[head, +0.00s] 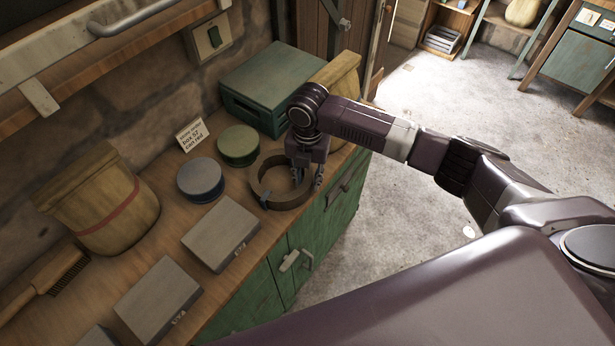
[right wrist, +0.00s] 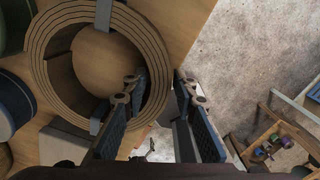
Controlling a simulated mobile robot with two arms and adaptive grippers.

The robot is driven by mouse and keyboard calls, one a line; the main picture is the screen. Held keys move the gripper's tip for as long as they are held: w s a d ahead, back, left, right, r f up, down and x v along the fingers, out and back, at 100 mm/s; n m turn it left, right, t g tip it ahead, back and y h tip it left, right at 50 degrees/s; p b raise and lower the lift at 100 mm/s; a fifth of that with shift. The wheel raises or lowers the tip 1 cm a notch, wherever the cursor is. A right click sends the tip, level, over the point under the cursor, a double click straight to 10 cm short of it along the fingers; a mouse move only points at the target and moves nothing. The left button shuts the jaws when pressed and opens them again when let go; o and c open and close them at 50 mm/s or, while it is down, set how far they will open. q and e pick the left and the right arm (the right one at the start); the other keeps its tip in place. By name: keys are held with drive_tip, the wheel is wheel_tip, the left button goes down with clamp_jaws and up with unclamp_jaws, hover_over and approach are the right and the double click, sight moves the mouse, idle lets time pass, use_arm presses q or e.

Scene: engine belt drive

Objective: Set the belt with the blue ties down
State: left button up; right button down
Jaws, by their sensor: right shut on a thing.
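The belt (head: 287,204) is a brown coiled ring at the front edge of the wooden worktop. A blue-grey tie (head: 264,197) wraps its near left side. In the right wrist view the belt (right wrist: 40,45) shows its layered edge, with a blue-grey tie (right wrist: 103,16) across the top. My right gripper (head: 308,178) points down and is shut on the belt's right wall, one finger inside the ring and one outside; its fingers also show in the right wrist view (right wrist: 158,92). I cannot tell whether the belt touches the worktop. My left gripper is not in view.
Left of the belt are a blue round tin (head: 200,180), a green round tin (head: 238,145) and a grey box (head: 220,234). A green crate (head: 262,85) and a small sign (head: 192,135) stand behind. The worktop (head: 178,222) ends just right of the belt.

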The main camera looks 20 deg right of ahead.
drive_tip(key=c, duration=1.9)
unclamp_jaws()
drive_tip(key=shift+o, duration=1.6)
drive_tip(key=shift+r, duration=0.1)
drive_tip(key=shift+r, duration=0.35)
wheel_tip(320, 180, up, 11)
drive_tip(key=b, duration=0.2)
drive_tip(key=shift+b, duration=0.35)
drive_tip(key=shift+s, duration=0.15)
